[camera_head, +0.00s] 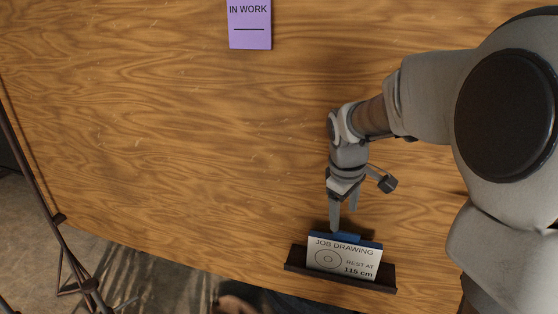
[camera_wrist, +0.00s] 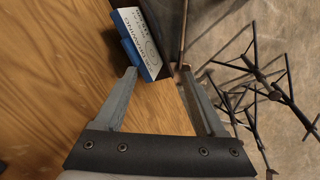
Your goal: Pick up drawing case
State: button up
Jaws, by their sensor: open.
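The drawing case (camera_head: 343,259) has a white face reading "JOB DRAWING" and "REST AT 115 cm", with a blue edge along its back. It leans in a dark stand (camera_head: 297,262) at the bottom of the head view. In the wrist view the case (camera_wrist: 138,38) lies ahead of the fingertips, its blue edge close to the left finger. My gripper (camera_head: 344,221) is open and empty, just behind the case's blue edge. The wrist view shows both fingers (camera_wrist: 157,72) spread apart. I cannot tell whether a finger touches the case.
The wooden table (camera_head: 180,130) is mostly bare. A purple "IN WORK" card (camera_head: 250,22) lies at the top. The table's front edge runs close behind the stand. Dark tripod-like stands (camera_wrist: 265,85) are on the floor beyond it.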

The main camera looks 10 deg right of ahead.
jog(key=w+d+f+n+g+p, duration=0.1)
jog(key=w+d+f+n+p, duration=0.2)
jog(key=w+f, duration=0.45)
jog(key=n+g+y+p, duration=0.1)
jog(key=n+y, duration=0.1)
jog(key=n, duration=0.1)
send_over(344, 250)
jog(key=w, duration=0.2)
jog(key=f, duration=1)
jog(key=shift+s+d, duration=0.25)
jog(key=shift+d, duration=0.15)
jog(key=shift+a+f+p, duration=0.15)
jog(key=shift+f+p, duration=0.85)
jog(key=shift+f, duration=3)
grip_shut()
